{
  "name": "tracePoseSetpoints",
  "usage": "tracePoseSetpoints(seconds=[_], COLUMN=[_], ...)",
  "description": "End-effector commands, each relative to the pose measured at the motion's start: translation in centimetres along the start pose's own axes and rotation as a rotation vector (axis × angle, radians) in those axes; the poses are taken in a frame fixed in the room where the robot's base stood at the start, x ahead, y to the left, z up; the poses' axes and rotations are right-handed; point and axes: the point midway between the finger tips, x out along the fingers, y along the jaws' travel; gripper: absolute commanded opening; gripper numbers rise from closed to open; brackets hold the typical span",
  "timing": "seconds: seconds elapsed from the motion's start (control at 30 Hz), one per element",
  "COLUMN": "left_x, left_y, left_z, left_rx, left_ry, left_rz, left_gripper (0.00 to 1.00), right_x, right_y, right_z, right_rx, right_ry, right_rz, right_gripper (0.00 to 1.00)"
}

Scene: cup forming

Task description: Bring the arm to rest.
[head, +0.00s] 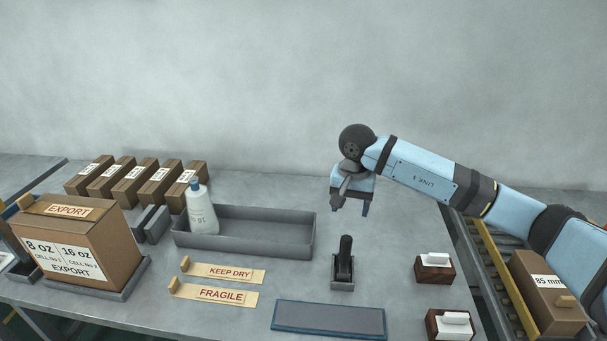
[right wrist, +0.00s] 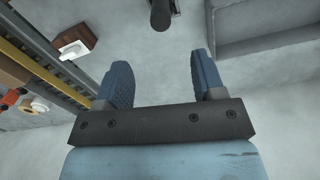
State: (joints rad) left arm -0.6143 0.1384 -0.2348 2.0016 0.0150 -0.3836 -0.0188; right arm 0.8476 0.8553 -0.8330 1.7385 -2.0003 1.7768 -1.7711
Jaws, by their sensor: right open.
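My right arm comes in from the right in the head view. Its gripper (head: 350,207) hangs pointing down above the back of the table, behind a black-handled tool in a small grey holder (head: 343,285). In the right wrist view the two blue fingers of my right gripper (right wrist: 162,80) stand apart with nothing between them. The dark handle (right wrist: 160,15) shows beyond the fingertips, apart from them. My left gripper is not in view.
A grey tray (head: 255,247) with a white bottle (head: 201,212) stands left of the gripper. An EXPORT carton (head: 75,245), small cartons (head: 131,186), label strips (head: 222,272), a blue-edged mat (head: 329,319) and two wooden blocks (head: 434,273) surround it. A conveyor (head: 497,265) runs along the right.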

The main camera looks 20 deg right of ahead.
Motion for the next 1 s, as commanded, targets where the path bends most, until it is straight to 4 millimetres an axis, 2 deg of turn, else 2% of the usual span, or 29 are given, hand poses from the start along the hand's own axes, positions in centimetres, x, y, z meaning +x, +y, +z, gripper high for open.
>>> tracePoseSetpoints(seconds=[0.13,0.23,0.27,0.37,0.43,0.5,0.6,0.63,0.7,0.77,0.87,0.97,1.0], left_x=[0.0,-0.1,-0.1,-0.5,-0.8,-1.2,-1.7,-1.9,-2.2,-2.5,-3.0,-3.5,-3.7], left_y=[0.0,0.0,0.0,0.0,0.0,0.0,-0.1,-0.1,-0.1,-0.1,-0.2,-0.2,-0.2], left_z=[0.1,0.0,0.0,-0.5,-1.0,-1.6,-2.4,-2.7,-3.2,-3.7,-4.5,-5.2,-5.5], left_rx=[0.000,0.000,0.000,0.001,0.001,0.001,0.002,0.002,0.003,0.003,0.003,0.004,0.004], left_ry=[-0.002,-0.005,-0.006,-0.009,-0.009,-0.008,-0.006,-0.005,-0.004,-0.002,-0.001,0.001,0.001], left_rz=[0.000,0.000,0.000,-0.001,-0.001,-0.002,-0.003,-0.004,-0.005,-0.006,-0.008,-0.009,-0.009], left_gripper=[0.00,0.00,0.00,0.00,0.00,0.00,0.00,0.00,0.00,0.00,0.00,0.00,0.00], right_x=[0.1,0.9,1.4,3.2,4.2,4.3,3.1,2.5,1.2,0.3,-0.2,1.1,2.1], right_y=[-0.1,-1.0,-1.6,-4.3,-6.6,-8.8,-11.1,-11.6,-12.4,-12.7,-12.4,-10.9,-10.0], right_z=[0.1,1.6,2.5,7.0,11.6,16.4,21.7,22.9,24.8,25.6,25.6,24.7,24.4], right_rx=[0.001,0.015,0.025,0.095,0.195,0.342,0.598,0.684,0.901,1.100,1.456,1.833,-1.887], right_ry=[-0.005,-0.055,-0.087,-0.262,-0.455,-0.698,-1.061,-1.173,-1.438,-1.665,-2.039,-2.399,2.407], right_rz=[-0.004,-0.046,-0.071,-0.193,-0.301,-0.398,-0.484,-0.496,-0.501,-0.476,-0.372,-0.185,0.081], right_gripper=[0.63,0.63,0.63,0.63,0.63,0.63,0.63,0.63,0.63,0.63,0.63,0.63,0.63])
